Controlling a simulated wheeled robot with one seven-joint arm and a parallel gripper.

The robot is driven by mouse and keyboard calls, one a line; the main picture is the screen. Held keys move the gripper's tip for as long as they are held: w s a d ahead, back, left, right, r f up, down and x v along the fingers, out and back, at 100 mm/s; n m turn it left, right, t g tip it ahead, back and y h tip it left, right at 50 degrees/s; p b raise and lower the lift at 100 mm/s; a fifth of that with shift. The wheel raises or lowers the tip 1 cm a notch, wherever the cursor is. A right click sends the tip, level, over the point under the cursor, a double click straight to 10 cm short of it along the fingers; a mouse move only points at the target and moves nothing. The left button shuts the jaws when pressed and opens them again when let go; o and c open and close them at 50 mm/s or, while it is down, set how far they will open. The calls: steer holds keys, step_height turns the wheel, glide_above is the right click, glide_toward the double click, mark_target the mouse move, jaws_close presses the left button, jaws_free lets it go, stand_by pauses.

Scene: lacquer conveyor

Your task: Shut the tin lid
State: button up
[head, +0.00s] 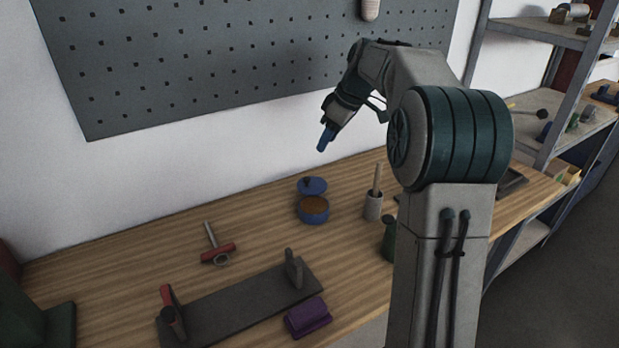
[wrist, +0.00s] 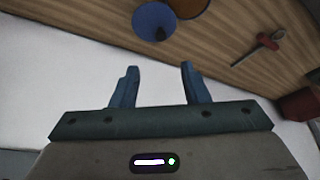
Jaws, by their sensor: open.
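A round blue tin (head: 313,211) with brown contents stands on the wooden workbench. Its blue lid (head: 312,186) is raised at the back of the tin, with a dark knob on it, so the tin is open. My gripper (head: 322,146) is in the air above and behind the tin, near the wall, touching nothing. In the wrist view my gripper (wrist: 157,68) shows two blue fingers spread apart with nothing between them. The lid (wrist: 156,20) lies beyond the fingertips there, and part of the brown tin opening (wrist: 188,5) is cut by the top edge.
A grey cup with a wooden handle (head: 373,204) stands right of the tin. A red-handled tool (head: 217,252) lies to the left. A dark board (head: 235,306) and a purple block (head: 308,317) are in front. A pegboard (head: 240,60) hangs behind.

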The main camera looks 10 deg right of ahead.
mark_target(307, 178)
steer(key=x, duration=1.3)
steer(key=shift+f, duration=0.1)
jaws_close()
